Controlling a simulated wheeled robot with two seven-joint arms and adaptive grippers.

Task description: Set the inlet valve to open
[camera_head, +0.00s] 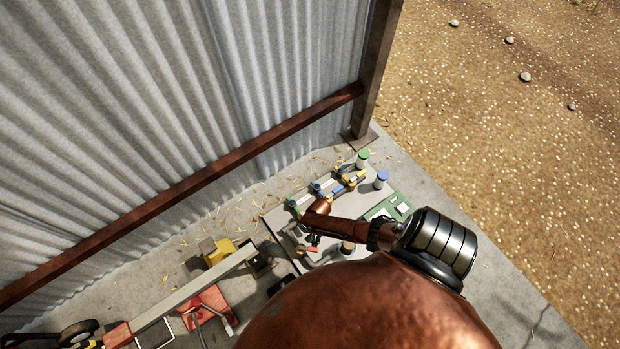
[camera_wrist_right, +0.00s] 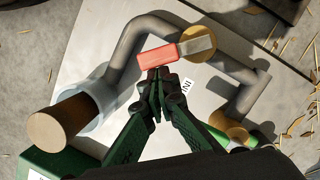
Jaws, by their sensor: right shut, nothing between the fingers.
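The inlet valve's lever is a red grip (camera_wrist_right: 157,63) on a pale metal arm, joined to a brass-coloured pivot (camera_wrist_right: 198,42) in the right wrist view. It lies at an angle to the grey pipe (camera_wrist_right: 128,42). A white label (camera_wrist_right: 187,86) reading "INL" is partly hidden by my gripper. My right gripper (camera_wrist_right: 157,76), with green fingers, is shut and empty; its tips are right beside the red grip, and I cannot tell if they touch it. In the head view, my right gripper (camera_head: 314,238) is small beside the red handle (camera_head: 313,249). My left gripper is out of view.
The grey board (camera_head: 276,217) also carries valves with green, blue and yellow parts (camera_head: 338,184), and a green box (camera_head: 386,208). A corrugated wall (camera_head: 150,90) rises behind; a red tool (camera_head: 207,308) lies left.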

